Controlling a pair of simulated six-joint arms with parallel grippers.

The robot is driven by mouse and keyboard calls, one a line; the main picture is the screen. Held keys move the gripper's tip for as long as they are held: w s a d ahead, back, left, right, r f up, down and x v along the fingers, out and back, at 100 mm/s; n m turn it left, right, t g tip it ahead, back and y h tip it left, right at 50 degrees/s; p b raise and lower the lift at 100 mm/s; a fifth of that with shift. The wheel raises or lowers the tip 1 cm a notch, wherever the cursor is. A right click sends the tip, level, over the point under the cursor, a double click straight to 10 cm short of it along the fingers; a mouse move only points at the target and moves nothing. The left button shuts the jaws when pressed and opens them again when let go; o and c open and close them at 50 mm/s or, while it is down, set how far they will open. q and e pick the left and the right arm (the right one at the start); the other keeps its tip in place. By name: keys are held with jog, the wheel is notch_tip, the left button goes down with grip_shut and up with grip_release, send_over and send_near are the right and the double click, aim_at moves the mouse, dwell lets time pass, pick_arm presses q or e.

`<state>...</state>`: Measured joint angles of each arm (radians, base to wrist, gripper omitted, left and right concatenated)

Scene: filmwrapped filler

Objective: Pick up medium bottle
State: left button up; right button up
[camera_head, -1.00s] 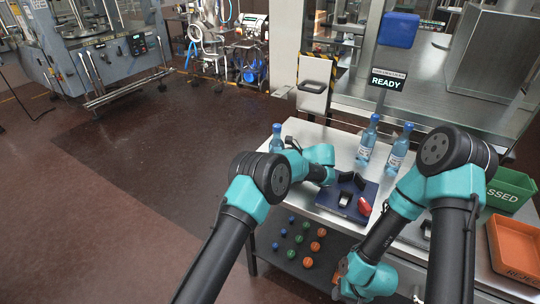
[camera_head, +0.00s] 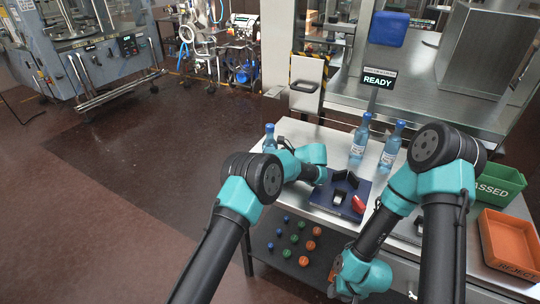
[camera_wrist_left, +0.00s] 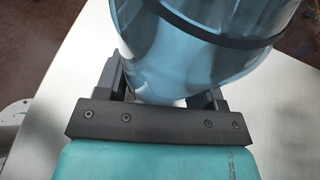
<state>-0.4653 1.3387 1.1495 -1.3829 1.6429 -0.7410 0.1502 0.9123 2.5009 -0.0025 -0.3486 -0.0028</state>
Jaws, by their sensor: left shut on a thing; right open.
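Three blue bottles with blue caps stand on the steel table. The left bottle (camera_head: 269,138) is at the table's far left corner, its lower part hidden behind my left arm. The middle bottle (camera_head: 359,142) and the right bottle (camera_head: 391,148) stand upright near the back, with white labels. I cannot tell which is the medium one. My left gripper is mostly hidden in the head view beside the left bottle; in the left wrist view its jaws (camera_wrist_left: 165,92) are shut around a blue bottle (camera_wrist_left: 195,45). My right gripper (camera_head: 334,282) is open and low at the table's front, partly hidden by its wrist.
A dark blue board (camera_head: 325,201) with a black angled holder (camera_head: 345,181) and a red object (camera_head: 358,204) lies mid-table. A green PASSED crate (camera_head: 495,187) and orange REJECT crate (camera_head: 508,243) are at right. Several coloured caps lie on the lower shelf (camera_head: 270,255).

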pick_arm(q)
jog(key=c, duration=0.4)
jog(key=shift+o, duration=0.2)
jog(key=shift+r, duration=1.9)
jog(key=s+r, duration=0.1)
jog(key=s, duration=1.5)
jog(key=shift+w+a+r, duration=0.1)
jog(key=shift+a, duration=0.05)
